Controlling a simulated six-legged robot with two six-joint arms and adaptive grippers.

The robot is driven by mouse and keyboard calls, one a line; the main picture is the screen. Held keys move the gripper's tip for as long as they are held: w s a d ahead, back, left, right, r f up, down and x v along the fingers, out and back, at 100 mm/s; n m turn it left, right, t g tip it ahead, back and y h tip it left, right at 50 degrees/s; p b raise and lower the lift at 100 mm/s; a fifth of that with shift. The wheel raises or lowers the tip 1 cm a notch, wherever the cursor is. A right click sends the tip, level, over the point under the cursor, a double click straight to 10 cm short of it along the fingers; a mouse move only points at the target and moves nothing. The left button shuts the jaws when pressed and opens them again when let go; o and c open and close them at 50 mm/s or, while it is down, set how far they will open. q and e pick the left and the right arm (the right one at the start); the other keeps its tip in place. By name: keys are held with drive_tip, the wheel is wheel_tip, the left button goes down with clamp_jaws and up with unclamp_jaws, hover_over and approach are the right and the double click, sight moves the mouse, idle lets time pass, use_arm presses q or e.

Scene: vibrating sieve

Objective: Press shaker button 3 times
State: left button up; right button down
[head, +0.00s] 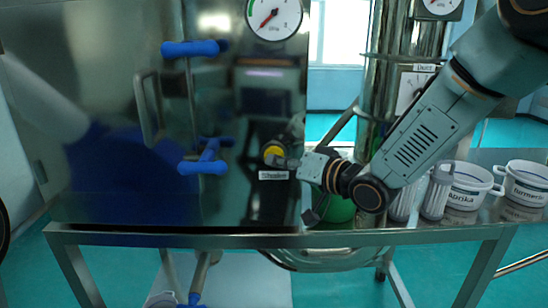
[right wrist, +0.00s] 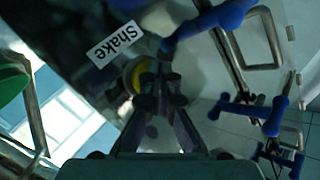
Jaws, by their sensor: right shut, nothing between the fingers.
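The shaker button is a yellow round button (head: 273,152) on the front of the steel cabinet, just above a white label reading "Shaker" (head: 273,175). My right gripper (head: 290,162) reaches in from the right, shut and empty, with its tips at the button's lower right edge. In the right wrist view the shut fingertips (right wrist: 160,76) partly cover the yellow button (right wrist: 136,75), beside the label (right wrist: 115,44). I cannot tell whether the tips touch the button. My left gripper is not in view.
Blue-handled levers (head: 203,167) and a steel door handle (head: 148,105) stick out left of the button. A pressure gauge (head: 273,16) is above. White spice tubs (head: 468,188) stand on the steel table (head: 150,238) at the right, and a green object (head: 337,208) sits below my gripper.

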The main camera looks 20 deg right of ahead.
drive_tip(key=shift+w+d+r, duration=0.15)
drive_tip(key=shift+w, duration=0.4)
idle(0.8)
drive_tip(key=shift+s, duration=0.1)
drive_tip(key=shift+s+a, duration=0.2)
drive_tip(key=shift+s, duration=0.35)
drive_tip(key=shift+s+a, duration=0.15)
drive_tip(key=shift+s, duration=0.4)
drive_tip(key=shift+s, duration=0.1)
drive_tip(key=shift+s+a+p, duration=0.15)
drive_tip(key=shift+s+a, duration=0.1)
drive_tip(key=shift+s, duration=0.5)
drive_tip(key=shift+s+a+p, duration=0.15)
drive_tip(key=shift+s+a, duration=0.05)
drive_tip(key=shift+s, duration=0.55)
drive_tip(key=shift+s+a+p, duration=0.15)
drive_tip(key=shift+s+a, duration=0.1)
drive_tip(key=shift+s, duration=0.5)
drive_tip(key=s, duration=0.2)
drive_tip(key=s+a+b, duration=0.1)
drive_tip(key=s, duration=0.1)
